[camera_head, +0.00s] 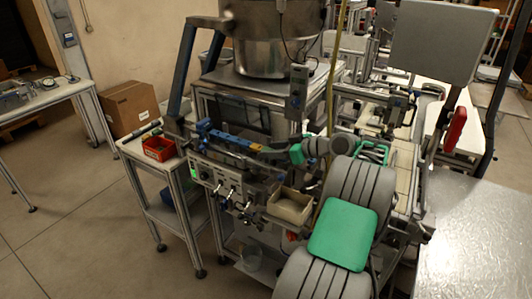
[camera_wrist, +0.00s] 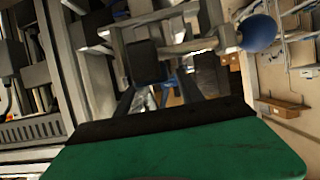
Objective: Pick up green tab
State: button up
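I cannot pick out a green tab for sure in either view. My gripper (camera_wrist: 156,88) shows in the wrist view as two dark fingers standing apart beyond a green, black-edged housing at the bottom. Nothing is seen held between them. In the head view my arm reaches left across the machine front, and my gripper (camera_head: 264,150) is small and dark there, near a blue bar (camera_head: 217,137) with a yellow end. Its fingertips are hard to make out in that view. The large green panel in the head view is on my own arm.
A red bin (camera_head: 158,149) stands on the small side table (camera_head: 136,149) to the left. An open tan box (camera_head: 290,207) sits at the machine front, below my arm. A large metal bowl (camera_head: 265,50) stands above. In the wrist view a blue ball (camera_wrist: 257,33) is at upper right.

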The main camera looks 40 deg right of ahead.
grip_shut()
dwell(0.5)
